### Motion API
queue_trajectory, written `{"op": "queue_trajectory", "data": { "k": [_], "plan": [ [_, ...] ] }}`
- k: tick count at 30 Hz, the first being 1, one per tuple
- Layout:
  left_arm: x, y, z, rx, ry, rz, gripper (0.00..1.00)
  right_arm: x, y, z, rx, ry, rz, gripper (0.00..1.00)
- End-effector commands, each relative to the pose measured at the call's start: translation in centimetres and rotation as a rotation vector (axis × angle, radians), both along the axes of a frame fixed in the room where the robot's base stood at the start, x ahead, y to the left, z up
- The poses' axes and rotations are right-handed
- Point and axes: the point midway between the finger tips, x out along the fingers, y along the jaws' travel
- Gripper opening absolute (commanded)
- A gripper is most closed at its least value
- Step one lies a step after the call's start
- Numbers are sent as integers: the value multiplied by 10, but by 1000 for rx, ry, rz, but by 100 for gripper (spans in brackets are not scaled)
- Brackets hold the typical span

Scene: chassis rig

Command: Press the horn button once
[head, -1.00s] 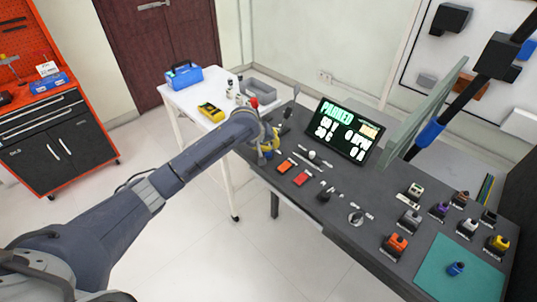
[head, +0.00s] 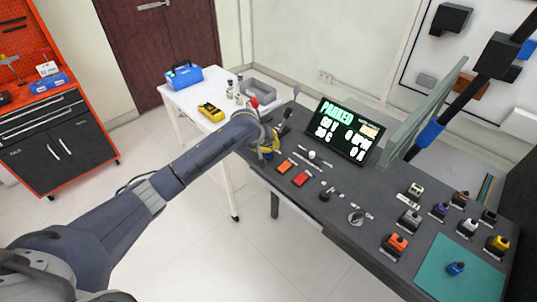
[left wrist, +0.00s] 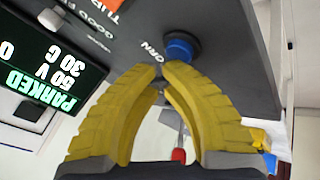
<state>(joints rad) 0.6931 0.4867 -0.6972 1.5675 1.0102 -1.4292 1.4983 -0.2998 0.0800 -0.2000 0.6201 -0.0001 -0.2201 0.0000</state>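The horn button is a round blue cap (left wrist: 180,48) on a dark base, with a partly covered label reading "ORN" beside it in the left wrist view. It sits on the dark console (head: 335,215). My left gripper (left wrist: 165,72) has yellow fingers whose tips meet, with nothing held between them. The tips are right by the blue cap; I cannot tell whether they touch it. In the head view the left gripper (head: 271,150) is at the console's far left end, and the horn button is hidden by it. My right gripper is not in view.
A display (head: 345,130) reading "PARKED" stands behind the controls. Two orange-red buttons (head: 301,179), knobs and several coloured blocks (head: 397,244) are on the console. A white table (head: 190,113) with a blue toolbox (head: 183,76) stands beyond the left gripper.

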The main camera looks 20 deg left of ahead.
Motion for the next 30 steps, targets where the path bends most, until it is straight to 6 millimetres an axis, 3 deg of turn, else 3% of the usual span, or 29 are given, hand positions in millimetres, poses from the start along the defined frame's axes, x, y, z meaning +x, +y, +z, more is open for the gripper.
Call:
{"op": "queue_trajectory", "data": {
  "k": [30],
  "plan": [
    [0, 0, -9, 0, 1, 0, 0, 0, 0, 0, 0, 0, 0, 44]
  ]
}}
